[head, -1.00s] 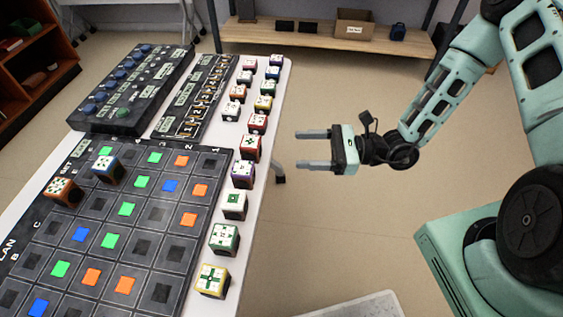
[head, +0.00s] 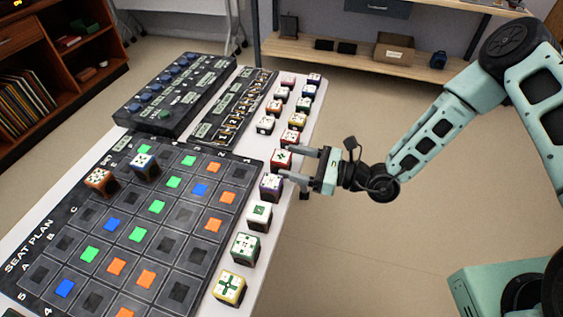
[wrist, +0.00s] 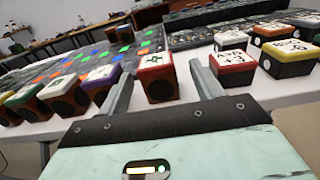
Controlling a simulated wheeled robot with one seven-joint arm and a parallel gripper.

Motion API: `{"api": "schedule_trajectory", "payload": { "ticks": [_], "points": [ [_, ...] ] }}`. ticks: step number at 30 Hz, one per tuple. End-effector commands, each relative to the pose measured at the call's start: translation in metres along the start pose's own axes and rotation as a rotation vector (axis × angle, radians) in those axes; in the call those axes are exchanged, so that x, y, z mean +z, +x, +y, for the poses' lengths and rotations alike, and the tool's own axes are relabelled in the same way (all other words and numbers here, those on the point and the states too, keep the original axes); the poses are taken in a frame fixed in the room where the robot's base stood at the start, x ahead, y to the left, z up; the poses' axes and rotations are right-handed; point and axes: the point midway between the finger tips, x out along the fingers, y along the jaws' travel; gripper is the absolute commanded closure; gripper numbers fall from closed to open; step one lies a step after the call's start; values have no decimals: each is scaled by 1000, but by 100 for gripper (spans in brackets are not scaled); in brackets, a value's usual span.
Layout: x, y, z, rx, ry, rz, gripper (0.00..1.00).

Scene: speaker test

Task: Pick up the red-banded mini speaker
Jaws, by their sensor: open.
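Another speaker with a red band (wrist: 232,66) stands just right of the right finger.
A purple speaker (head: 270,187), a white-and-green one (head: 260,213) and a yellow one (head: 229,287) stand nearer in the row. The seat plan board (head: 190,215) with coloured squares lies left. A black button panel (head: 160,95) stands behind.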

Motion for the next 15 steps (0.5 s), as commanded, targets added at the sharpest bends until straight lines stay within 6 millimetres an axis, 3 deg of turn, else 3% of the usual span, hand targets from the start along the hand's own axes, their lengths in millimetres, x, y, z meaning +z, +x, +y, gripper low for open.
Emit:
{"api": "schedule_trajectory", "payload": {
  "ticks": [9,15],
  "points": [
    [6,43,4,2,-2,-1,35],
    [5,50,3,-1,-1,0,35]
  ]
}}
